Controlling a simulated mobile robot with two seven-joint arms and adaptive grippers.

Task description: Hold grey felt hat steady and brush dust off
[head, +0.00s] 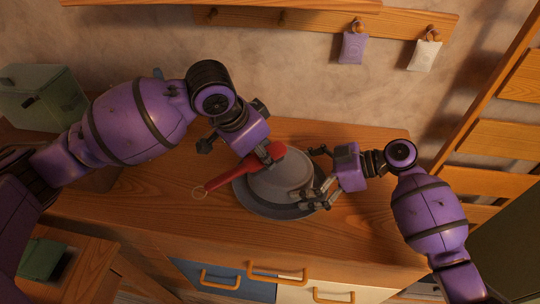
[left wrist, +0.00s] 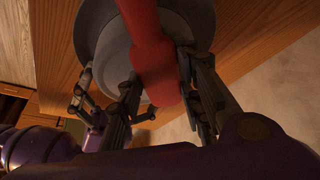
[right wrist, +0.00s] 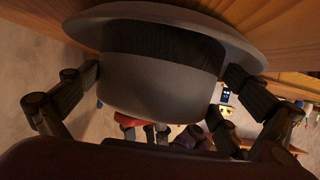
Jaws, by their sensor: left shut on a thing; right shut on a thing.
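The grey felt hat (head: 282,183) sits brim down on the wooden cabinet top, with a dark band around its crown in the right wrist view (right wrist: 160,85). My right gripper (head: 322,178) is shut on the crown, one finger on each side in its wrist view. My left gripper (head: 265,155) is shut on a red brush (head: 228,180) above the hat's left side. The brush also shows between the left fingers in the left wrist view (left wrist: 155,65). Its handle points lower left and ends in a loop. I cannot tell whether its bristles touch the hat.
A green box (head: 40,98) stands at the back left. Purple (head: 353,47) and white (head: 424,54) sachets hang from a wall peg rail (head: 300,22). Drawers with orange handles (head: 277,272) are below the front edge. The cabinet top is clear right of the hat.

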